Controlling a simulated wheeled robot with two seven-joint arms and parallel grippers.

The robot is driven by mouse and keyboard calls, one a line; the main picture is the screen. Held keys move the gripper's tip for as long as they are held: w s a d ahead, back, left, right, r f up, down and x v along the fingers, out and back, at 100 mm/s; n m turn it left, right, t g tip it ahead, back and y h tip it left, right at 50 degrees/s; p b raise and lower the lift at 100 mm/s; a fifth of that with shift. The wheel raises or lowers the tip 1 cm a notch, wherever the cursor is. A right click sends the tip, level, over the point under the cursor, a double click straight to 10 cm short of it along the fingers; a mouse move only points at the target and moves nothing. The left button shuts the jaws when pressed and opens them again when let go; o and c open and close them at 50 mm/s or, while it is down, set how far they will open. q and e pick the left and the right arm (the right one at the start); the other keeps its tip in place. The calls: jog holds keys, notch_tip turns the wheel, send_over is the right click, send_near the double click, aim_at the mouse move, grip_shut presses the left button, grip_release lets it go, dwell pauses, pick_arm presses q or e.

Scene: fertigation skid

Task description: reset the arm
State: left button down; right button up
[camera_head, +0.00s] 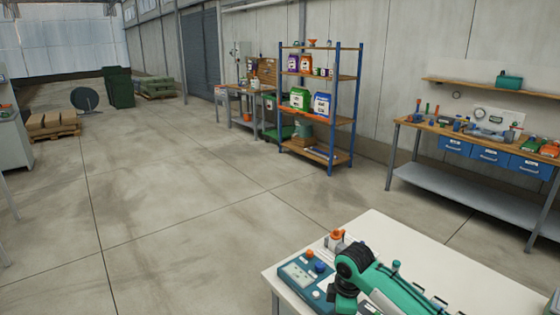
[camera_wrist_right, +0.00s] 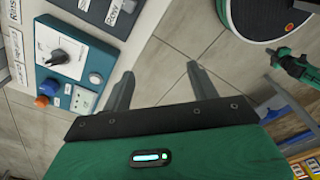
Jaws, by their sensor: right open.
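My right arm, green with a black joint, reaches in from the lower right in the head view, over a white-topped bench (camera_head: 410,238). Its jaws are hidden there. In the right wrist view my right gripper (camera_wrist_right: 160,85) is open, with its two grey fingers apart and nothing between them. A teal control panel (camera_head: 297,277) lies on the bench by the arm. It also shows in the right wrist view (camera_wrist_right: 62,58), left of the fingers, with a black knob and blue and orange buttons. A green arm (camera_wrist_right: 296,66), apparently my left, is at the right; its jaw state is unclear.
An orange-topped item (camera_head: 336,238) stands on the bench beside my arm. A blue-framed shelf (camera_head: 331,100) and a workbench with blue drawers (camera_head: 490,156) stand along the wall. The concrete floor (camera_head: 170,195) is clear at left and centre.

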jog(key=s+a+f+m+t+y, duration=0.1)
jog(key=s+a+f+m, duration=0.2)
jog(key=s, duration=0.5)
jog(key=s+a+f+m+t+y, duration=0.1)
jog(key=s+f+m, duration=0.25)
jog(key=s, duration=0.55)
jog(key=s+d+r+m+t+h, duration=0.1)
jog(key=s+d+m, duration=0.3)
jog(key=s+d, duration=0.3)
jog(key=s+d+m+h, duration=0.2)
jog(key=s+d+m, duration=0.25)
jog(key=s, duration=0.55)
notch_tip(320, 180, down, 30)
jog(key=n+g, duration=0.1)
jog(key=s+d+f+g, duration=0.1)
jog(key=s+d+f, duration=0.2)
jog(key=s+f, duration=1.6)
jog(key=shift+f, duration=0.85)
jog(key=shift+s+d, duration=0.1)
